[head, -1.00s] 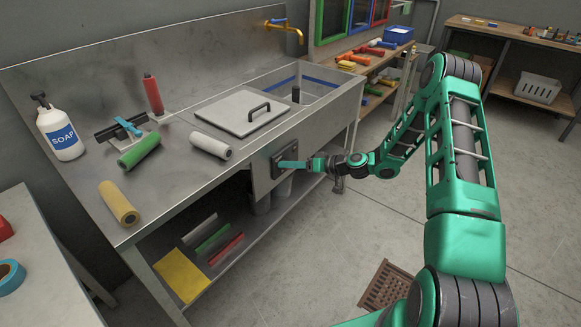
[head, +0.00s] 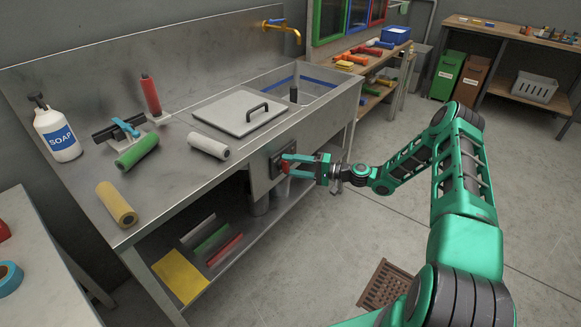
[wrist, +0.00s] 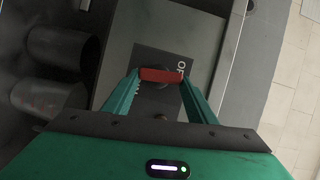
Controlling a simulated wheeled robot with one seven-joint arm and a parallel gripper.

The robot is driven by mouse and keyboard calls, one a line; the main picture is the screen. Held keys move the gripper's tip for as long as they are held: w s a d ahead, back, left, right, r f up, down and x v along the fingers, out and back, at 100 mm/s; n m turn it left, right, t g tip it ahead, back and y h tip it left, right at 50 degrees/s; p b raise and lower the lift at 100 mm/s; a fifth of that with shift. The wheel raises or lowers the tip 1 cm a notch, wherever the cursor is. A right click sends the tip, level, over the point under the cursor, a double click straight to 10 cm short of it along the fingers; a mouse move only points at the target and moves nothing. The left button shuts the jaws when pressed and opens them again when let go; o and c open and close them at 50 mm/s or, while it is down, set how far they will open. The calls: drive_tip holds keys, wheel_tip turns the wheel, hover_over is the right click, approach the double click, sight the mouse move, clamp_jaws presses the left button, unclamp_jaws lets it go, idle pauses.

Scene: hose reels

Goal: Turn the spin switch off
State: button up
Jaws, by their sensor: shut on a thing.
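The spin switch is a red handle (wrist: 162,75) on a dark round base, set in a grey plate (wrist: 205,38) with lettering beside it that seems to begin "OF". In the head view my gripper (head: 290,164) reaches the switch from the right. Part of the lettering is hidden.
The steel counter (head: 180,185) holds a soap bottle (head: 57,133), rollers and a lidded sink. Pipes or cylinders (wrist: 60,47) lie left of the switch in the wrist view. The floor (head: 330,240) right of the unit is mostly clear, with a brown grate (head: 385,284).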

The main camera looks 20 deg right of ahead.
drive_tip(key=shift+w+d+f+m, duration=0.15)
drive_tip(key=shift+d+f+m, duration=0.15)
drive_tip(key=shift+m, duration=0.3)
drive_tip(key=o, duration=0.9)
drive_tip(key=shift+o, duration=0.8)
drive_tip(key=shift+a, duration=0.15)
drive_tip(key=shift+r, duration=0.1)
drive_tip(key=v, duration=1.1)
drive_tip(key=shift+f, duration=0.45)
